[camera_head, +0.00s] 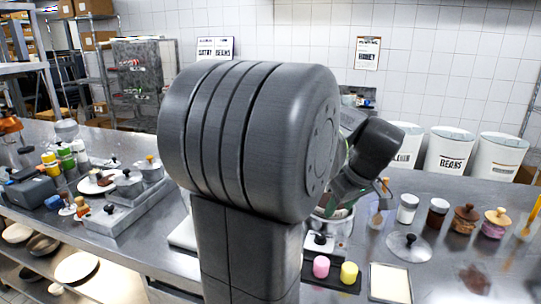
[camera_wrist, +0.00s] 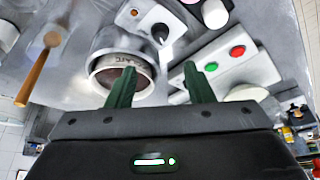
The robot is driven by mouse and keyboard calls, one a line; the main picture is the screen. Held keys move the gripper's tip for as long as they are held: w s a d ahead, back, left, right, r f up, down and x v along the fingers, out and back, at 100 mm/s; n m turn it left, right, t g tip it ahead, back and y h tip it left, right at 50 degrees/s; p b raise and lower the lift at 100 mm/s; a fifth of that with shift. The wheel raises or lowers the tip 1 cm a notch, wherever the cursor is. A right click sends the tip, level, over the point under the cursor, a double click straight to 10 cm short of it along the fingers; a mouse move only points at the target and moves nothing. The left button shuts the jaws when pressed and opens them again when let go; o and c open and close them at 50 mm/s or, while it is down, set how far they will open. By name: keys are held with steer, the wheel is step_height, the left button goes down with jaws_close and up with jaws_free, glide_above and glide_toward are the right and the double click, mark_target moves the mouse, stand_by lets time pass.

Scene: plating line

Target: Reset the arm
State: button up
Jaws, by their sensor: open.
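My gripper (camera_wrist: 160,66) is open in the wrist view, with its two green fingers apart and nothing seen between them. The left finger overlaps the view of a round metal pot (camera_wrist: 98,62) with dark contents. The right finger lies in front of a pale box with a red button (camera_wrist: 237,51) and a green button (camera_wrist: 211,67). In the head view my gripper (camera_head: 340,196) is partly hidden behind my large grey arm link, above the metal pot (camera_head: 338,232) on the counter. I cannot tell the exact height between fingers and pot.
Right of the pot stand several jars (camera_head: 408,208), a lid (camera_head: 408,246) and a white tray (camera_head: 390,283). White bins (camera_head: 449,151) stand behind.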

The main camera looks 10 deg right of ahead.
mark_target(321, 236)
steer(key=x, duration=1.3)
steer(key=shift+f, duration=0.35)
steer(key=shift+r, duration=0.1)
steer(key=v, duration=1.3)
steer(key=x, duration=1.3)
steer(key=shift+f, duration=0.25)
steer(key=shift+r+m+p, duration=0.4)
steer(key=shift+p, duration=0.5)
steer(key=shift+s+a+m+h+p, duration=0.15)
steer(key=shift+m+h+p, duration=0.35)
steer(key=shift+m+p, duration=0.3)
steer(key=m+p, duration=0.2)
steer(key=p, duration=0.1)
steer(key=shift+h+p, duration=0.3)
steer(key=shift+h, duration=0.1)
steer(key=shift+a+f+m+h+p, duration=0.1)
steer(key=shift+m+h+p, duration=0.15)
steer(key=shift+m+p, duration=0.4)
steer(key=shift+a+f+m+h+p, duration=0.1)
steer(key=shift+m+h+p, duration=0.15)
steer(key=shift+m+p, duration=0.4)
